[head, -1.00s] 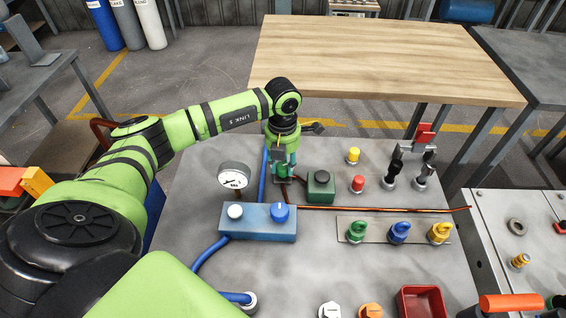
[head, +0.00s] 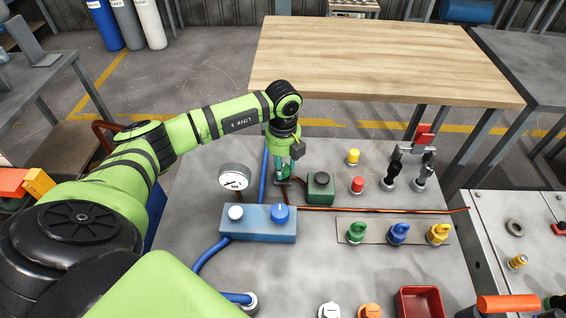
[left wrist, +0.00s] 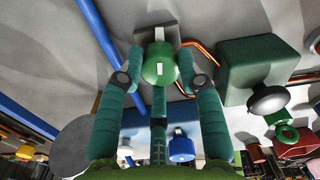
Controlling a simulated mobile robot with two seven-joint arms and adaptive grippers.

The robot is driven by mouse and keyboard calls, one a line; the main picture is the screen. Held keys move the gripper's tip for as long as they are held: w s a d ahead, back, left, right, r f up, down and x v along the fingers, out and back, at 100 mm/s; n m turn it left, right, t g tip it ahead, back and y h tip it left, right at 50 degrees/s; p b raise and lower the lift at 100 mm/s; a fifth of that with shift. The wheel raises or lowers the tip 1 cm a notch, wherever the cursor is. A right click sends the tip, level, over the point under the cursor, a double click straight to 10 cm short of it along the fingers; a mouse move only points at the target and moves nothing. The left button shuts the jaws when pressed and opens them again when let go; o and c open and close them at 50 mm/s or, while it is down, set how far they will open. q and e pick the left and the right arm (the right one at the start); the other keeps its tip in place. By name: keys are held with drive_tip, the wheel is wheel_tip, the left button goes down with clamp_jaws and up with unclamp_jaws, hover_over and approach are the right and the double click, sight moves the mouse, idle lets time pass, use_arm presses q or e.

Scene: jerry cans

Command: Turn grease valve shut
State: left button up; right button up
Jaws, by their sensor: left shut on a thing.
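My left gripper (head: 284,173) points down at the panel, just left of a green box. In the left wrist view its teal fingers are closed around a round green knob (left wrist: 158,70) with a white mark, which I take to be the grease valve. The knob sits on a small grey-green base, with a copper-coloured pipe beside it. In the head view the gripper mostly hides this knob. No label can be read on it. My right gripper is not in view.
The green box (head: 321,188) with a dark knob stands close to the right. A pressure gauge (head: 234,177) and a blue box (head: 258,224) with two knobs are at the left and front. Green, blue and yellow knobs sit on a plate (head: 374,235) further right.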

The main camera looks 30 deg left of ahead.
sight(284, 168)
use_arm(q)
drive_tip(key=shift+s+d+f+n, duration=0.2)
drive_tip(key=shift+s+f+n, duration=0.05)
drive_tip(key=shift+n, duration=0.75)
drive_tip(key=o, duration=1.1)
drive_tip(key=shift+o, duration=0.2)
drive_tip(key=shift+w+r, duration=0.1)
drive_tip(key=shift+r, duration=0.2)
wheel_tip(284, 168, up, 12)
drive_tip(key=shift+f, duration=0.15)
